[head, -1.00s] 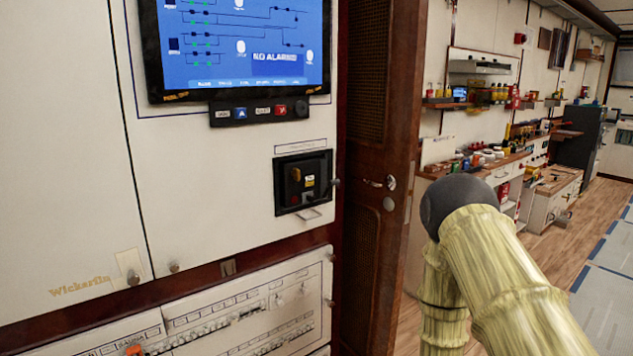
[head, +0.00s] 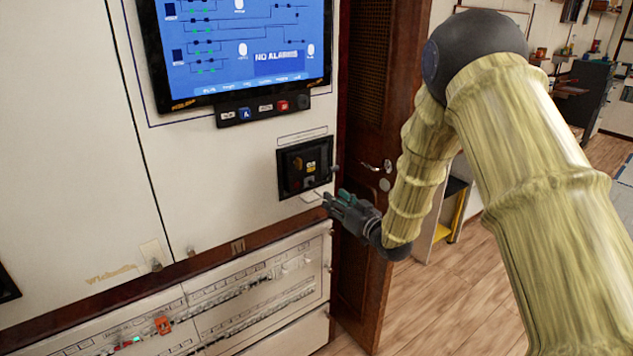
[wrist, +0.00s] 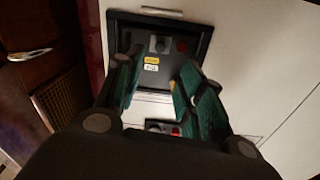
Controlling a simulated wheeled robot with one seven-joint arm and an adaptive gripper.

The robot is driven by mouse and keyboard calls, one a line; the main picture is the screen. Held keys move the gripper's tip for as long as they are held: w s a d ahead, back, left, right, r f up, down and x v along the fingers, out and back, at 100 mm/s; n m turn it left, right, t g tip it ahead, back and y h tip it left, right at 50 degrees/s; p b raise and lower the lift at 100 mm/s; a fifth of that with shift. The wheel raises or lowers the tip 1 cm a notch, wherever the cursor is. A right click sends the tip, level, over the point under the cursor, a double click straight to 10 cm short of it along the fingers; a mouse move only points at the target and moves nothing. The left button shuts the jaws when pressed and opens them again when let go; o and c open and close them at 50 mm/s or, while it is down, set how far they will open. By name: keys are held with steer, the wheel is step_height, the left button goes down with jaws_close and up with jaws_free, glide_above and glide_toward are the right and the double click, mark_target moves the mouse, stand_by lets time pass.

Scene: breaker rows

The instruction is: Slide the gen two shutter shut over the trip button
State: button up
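A black recessed panel (head: 305,168) is set in the white cabinet face beside the door. In the wrist view, which is upside down to the head view, the same panel (wrist: 205,35) shows a grey knob (wrist: 158,44), a red button (wrist: 181,45) and small yellow and white labels (wrist: 151,63). The labels are too small to read, and I cannot make out which part is the shutter. My gripper (head: 332,199) is just below and right of the panel in the head view. Its fingers (wrist: 160,75) are apart with nothing between them, seemingly short of the panel.
A small bar handle (head: 311,196) sits under the panel. A monitor (head: 240,45) and button strip (head: 262,108) are above. Breaker rows (head: 230,305) with an orange piece (head: 163,325) are below. A wooden door with a handle (head: 377,166) stands close on the right.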

mark_target(314, 185)
steer(key=p+x, duration=0.3)
steer(key=x, duration=0.7)
steer(key=shift+w+a+f, duration=0.1)
steer(key=shift+w+f, duration=0.05)
steer(key=shift+w, duration=0.05)
steer(key=shift+c, duration=0.5)
jaws_close()
